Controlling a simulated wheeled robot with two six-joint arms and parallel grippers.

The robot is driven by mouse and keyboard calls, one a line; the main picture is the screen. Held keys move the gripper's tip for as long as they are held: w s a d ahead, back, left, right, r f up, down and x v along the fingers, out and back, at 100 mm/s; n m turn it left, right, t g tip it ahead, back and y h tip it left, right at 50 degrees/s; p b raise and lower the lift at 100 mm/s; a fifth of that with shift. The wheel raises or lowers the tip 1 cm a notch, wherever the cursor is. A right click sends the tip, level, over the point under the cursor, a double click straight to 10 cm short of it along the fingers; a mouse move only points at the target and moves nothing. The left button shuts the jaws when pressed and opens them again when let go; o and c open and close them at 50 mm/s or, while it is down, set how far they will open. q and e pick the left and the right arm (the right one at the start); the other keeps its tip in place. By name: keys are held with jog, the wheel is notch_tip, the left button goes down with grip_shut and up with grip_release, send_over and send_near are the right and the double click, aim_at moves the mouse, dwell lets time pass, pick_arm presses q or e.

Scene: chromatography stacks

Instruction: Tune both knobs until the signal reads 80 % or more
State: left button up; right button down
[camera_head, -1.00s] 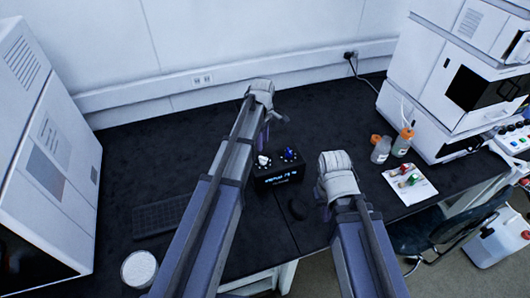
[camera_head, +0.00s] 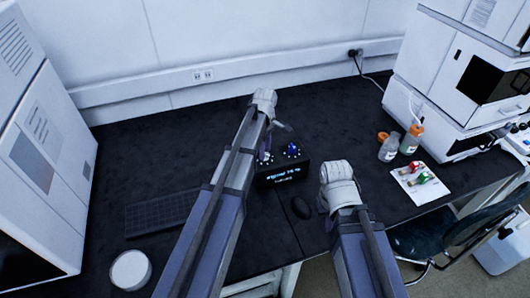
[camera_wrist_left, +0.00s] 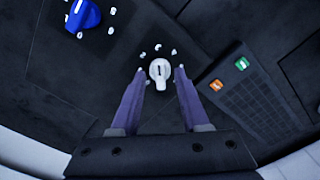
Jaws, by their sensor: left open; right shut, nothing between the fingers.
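A black control box (camera_head: 284,178) stands on the dark bench, with a lit signal readout on its front too small to read surely. Its white knob (camera_head: 266,157) is on the left and its blue knob (camera_head: 292,151) on the right. In the left wrist view, the white knob (camera_wrist_left: 159,71) lies between the tips of my open left gripper (camera_wrist_left: 160,78), with a gap on each side; contact does not show. The blue knob (camera_wrist_left: 84,14) is at upper left there. My left gripper (camera_head: 268,140) partly covers the white knob. My right gripper (camera_head: 326,200) is shut and empty, right of the box.
Bottles (camera_head: 411,140) and a white sheet with small coloured items (camera_head: 414,185) are to the right. Large instruments stand at both sides. A round white container (camera_head: 131,270) is front left.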

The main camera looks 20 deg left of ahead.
pick_arm(q)
grip_shut()
dwell(0.4)
jog(key=shift+m, duration=0.3)
jog(key=m, duration=0.3)
jog(key=shift+m, duration=2.5)
